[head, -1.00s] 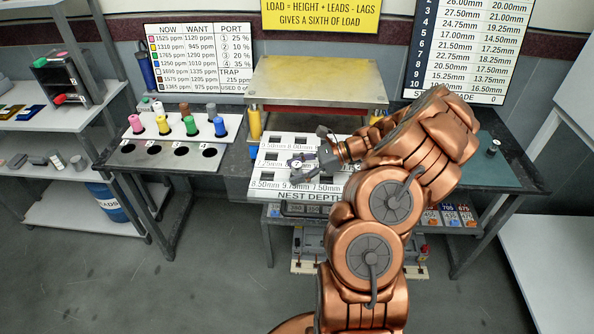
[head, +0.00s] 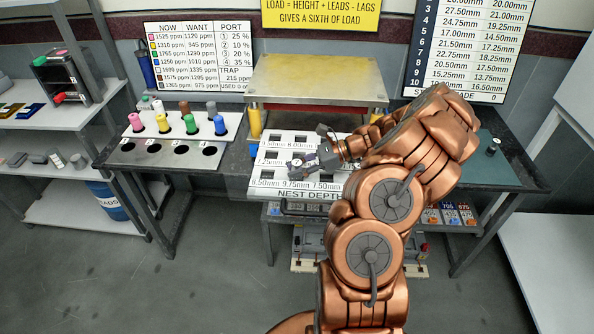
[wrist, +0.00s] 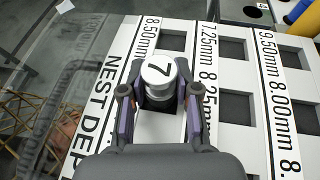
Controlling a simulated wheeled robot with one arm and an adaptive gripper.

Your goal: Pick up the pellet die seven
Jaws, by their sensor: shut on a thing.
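The pellet die seven is a short silvery cylinder with a black 7 on its top. It shows between my fingers in the wrist view (wrist: 159,73) and small on the nest board in the head view (head: 297,162). My gripper (wrist: 158,92) is shut on it, one finger on each side. The die is upright over a square pocket in the front row of the white nest board (head: 263,194). I cannot tell whether its base is still inside the pocket. My gripper also shows in the head view (head: 305,163).
A press with a yellowish top plate (head: 315,80) stands behind the board. Several coloured bottles stand in a rack at left, including a pink one (head: 135,123). A small dark cylinder (head: 493,147) stands on the green mat (head: 490,170) at right.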

